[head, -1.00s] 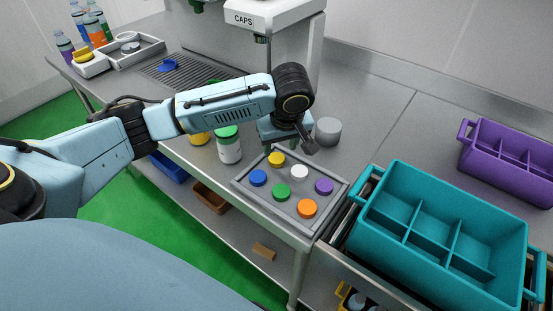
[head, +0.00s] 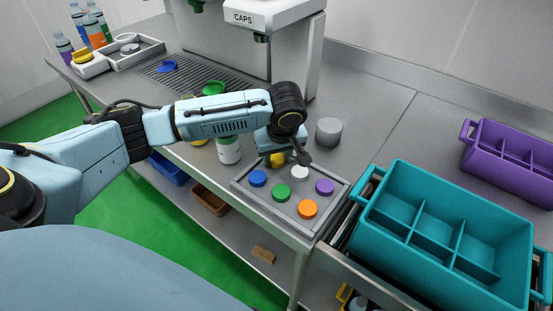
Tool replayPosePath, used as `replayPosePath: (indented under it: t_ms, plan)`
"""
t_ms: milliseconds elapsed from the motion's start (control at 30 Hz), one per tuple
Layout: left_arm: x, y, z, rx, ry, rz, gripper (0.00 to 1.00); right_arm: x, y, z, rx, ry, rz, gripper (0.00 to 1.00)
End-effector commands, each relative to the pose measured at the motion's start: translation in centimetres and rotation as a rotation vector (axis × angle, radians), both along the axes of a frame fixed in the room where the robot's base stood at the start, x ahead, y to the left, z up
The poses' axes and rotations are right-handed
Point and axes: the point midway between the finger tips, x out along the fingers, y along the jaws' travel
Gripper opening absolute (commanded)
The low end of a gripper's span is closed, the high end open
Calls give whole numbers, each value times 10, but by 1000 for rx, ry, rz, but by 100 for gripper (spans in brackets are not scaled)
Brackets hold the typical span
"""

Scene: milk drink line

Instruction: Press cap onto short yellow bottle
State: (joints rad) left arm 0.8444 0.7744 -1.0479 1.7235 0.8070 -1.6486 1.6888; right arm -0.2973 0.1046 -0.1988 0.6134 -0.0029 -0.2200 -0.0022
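A yellow cap (head: 277,160) sits at the back of the grey cap tray (head: 324,227), partly covered from above. My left gripper (head: 285,150) is over the back of this tray, close above the yellow cap; its fingertips are mostly hidden, so I cannot tell whether it is open or touching the cap. A bit of yellow (head: 198,142), likely the short yellow bottle, shows under my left forearm; the rest is hidden. A white bottle (head: 229,152) stands beside it, its top hidden by the arm. My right gripper is not in view.
The tray also holds blue, green, white, purple and orange caps. A grey cylinder (head: 328,131) stands behind it. A teal crate (head: 445,205) is at right, a purple crate (head: 512,160) beyond. The CAPS machine (head: 270,14) stands behind the arm.

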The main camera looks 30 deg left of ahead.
Motion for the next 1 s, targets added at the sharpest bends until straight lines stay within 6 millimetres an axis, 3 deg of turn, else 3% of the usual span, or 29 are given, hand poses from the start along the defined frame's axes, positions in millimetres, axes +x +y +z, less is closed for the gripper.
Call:
replayPosePath:
  t_ms: [100,367,467,800,1000]
  plan:
    - [0,0,0,0,0,0,17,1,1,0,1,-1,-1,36]
    - [0,0,3,-1,-1,0,17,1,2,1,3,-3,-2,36]
    - [1,0,15,0,-2,1,17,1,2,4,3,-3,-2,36]
    - [1,0,81,-1,-2,0,17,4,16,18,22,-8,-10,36]
    - [0,0,99,-1,1,0,17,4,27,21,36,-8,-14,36]
